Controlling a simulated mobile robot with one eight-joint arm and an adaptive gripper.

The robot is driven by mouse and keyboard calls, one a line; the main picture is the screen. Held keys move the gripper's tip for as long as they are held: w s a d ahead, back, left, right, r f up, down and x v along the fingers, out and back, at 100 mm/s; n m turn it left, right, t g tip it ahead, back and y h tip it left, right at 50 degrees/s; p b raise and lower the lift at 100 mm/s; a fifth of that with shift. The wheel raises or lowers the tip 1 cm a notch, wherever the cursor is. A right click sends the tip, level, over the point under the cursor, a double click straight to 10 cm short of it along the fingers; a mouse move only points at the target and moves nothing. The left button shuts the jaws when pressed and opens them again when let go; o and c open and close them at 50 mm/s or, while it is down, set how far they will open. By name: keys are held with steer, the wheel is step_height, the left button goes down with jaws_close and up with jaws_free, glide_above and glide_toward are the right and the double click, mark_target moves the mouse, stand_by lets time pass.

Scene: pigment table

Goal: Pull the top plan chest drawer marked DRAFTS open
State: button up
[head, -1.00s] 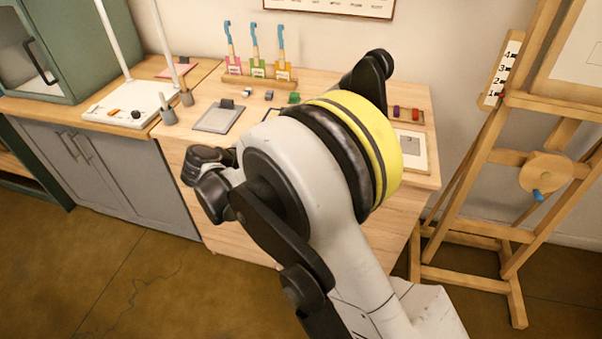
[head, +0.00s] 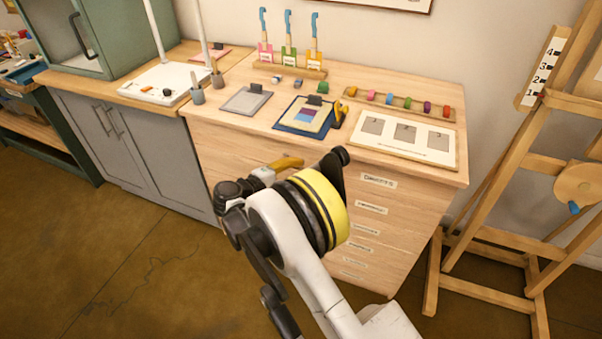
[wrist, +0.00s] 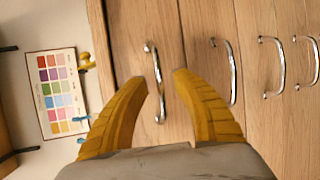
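The wooden plan chest (head: 400,245) has a column of drawers with white labels. The top drawer (head: 425,190) looks shut, and its label (head: 378,181) is too small to read surely. In the wrist view, turned so that up is left, the top drawer's chrome handle (wrist: 153,82) is the leftmost of several. My gripper (wrist: 160,77) is open, its two yellow fingers on either side of that handle. I cannot tell whether they touch it. In the head view a yellow finger (head: 288,163) shows before the chest front, and my arm hides the handle.
The chest top holds a paint rack (head: 400,103), a white card (head: 405,138), a clipboard (head: 306,114) and a brush stand (head: 290,70). An easel (head: 490,215) stands close on the right, grey cabinets (head: 140,150) on the left. The floor (head: 130,260) before the chest is clear.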

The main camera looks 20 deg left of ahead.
steer(key=shift+x, duration=0.85)
jaws_close()
